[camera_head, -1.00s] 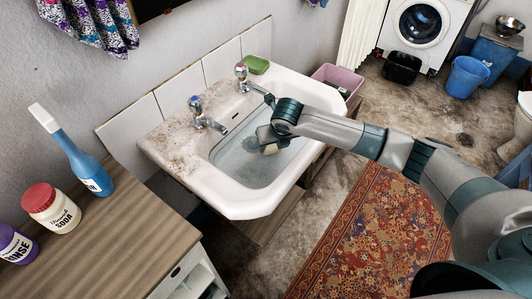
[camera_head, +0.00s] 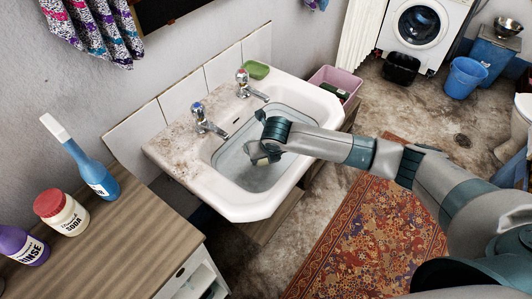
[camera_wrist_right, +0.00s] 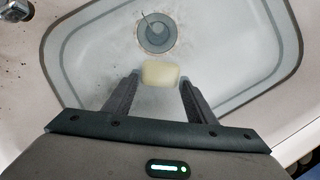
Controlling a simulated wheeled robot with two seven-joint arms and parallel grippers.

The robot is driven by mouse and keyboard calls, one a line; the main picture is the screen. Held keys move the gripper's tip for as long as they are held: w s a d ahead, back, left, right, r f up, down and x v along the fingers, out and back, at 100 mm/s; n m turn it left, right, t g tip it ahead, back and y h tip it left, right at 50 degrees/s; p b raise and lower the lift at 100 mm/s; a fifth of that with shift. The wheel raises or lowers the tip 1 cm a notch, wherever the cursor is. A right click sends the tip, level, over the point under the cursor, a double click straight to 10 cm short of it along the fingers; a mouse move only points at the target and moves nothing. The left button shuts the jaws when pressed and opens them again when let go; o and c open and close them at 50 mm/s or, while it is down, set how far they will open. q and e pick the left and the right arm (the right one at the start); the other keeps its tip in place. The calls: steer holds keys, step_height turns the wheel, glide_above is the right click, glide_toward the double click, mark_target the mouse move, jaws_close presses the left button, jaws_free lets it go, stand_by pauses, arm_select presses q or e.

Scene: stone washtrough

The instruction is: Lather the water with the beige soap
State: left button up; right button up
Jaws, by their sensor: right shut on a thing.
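The white sink (camera_head: 255,209) holds clear, bluish water (camera_head: 240,172), which also shows in the right wrist view (camera_wrist_right: 95,55). No foam is visible on it. My right gripper (camera_head: 257,153) reaches down into the basin from the right. In the wrist view, the beige soap (camera_wrist_right: 160,73) is a small rounded block between the fingertips of this gripper (camera_wrist_right: 160,84), which is shut on it. I cannot tell for sure how deep the soap sits in the water. The drain (camera_wrist_right: 157,34) lies beyond the soap. My left gripper is not in view.
Two taps (camera_head: 205,122) (camera_head: 248,87) stand along the sink's back edge, with a green soap dish (camera_head: 256,70) behind. A wooden-topped cabinet (camera_head: 125,235) at left carries a blue bottle (camera_head: 92,170), a soda jar (camera_head: 62,212) and a purple rinse bottle (camera_head: 22,245). A pink bin (camera_head: 335,82) stands beyond the sink.

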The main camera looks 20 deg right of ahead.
steer(key=shift+s+a, duration=0.3)
steer(key=shift+a, duration=0.1)
steer(key=shift+w+d, duration=0.1)
steer(key=shift+w+d, duration=0.9)
steer(key=shift+d, duration=0.25)
steer(key=shift+w+d, duration=0.9)
steer(key=shift+d, duration=0.25)
steer(key=shift+p, duration=0.3)
